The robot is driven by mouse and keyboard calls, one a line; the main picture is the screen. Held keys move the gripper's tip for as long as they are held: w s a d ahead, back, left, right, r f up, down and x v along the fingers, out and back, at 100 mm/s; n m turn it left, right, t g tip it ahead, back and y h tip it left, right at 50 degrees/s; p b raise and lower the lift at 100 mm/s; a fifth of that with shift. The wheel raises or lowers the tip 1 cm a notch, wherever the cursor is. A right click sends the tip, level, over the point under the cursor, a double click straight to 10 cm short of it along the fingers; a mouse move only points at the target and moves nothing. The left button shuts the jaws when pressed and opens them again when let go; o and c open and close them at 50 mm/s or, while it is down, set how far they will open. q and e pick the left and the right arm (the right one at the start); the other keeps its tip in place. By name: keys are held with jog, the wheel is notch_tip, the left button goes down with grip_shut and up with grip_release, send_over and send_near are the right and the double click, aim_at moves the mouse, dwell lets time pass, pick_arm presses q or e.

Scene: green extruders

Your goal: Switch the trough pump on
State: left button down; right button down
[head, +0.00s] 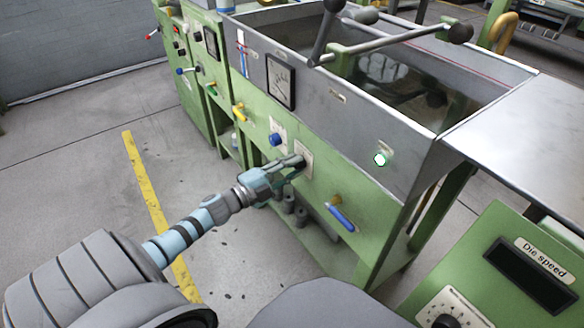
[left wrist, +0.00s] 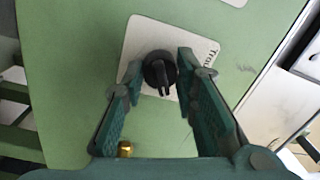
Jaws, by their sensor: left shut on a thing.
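The trough pump switch is a black rotary knob (left wrist: 159,72) on a pale plate (left wrist: 142,40) on the green panel. The knob's ridge runs roughly up and down in that view. My right gripper is not in view.
A blue knob (head: 276,139) is left of the gripper, and a blue-handled valve (head: 341,217) is below right. A die speed panel (head: 520,265) stands at lower right. The floor at left is clear.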

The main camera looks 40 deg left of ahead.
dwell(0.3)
pick_arm(q)
jog(key=c, duration=1.3)
grip_release()
jog(key=v, duration=1.2)
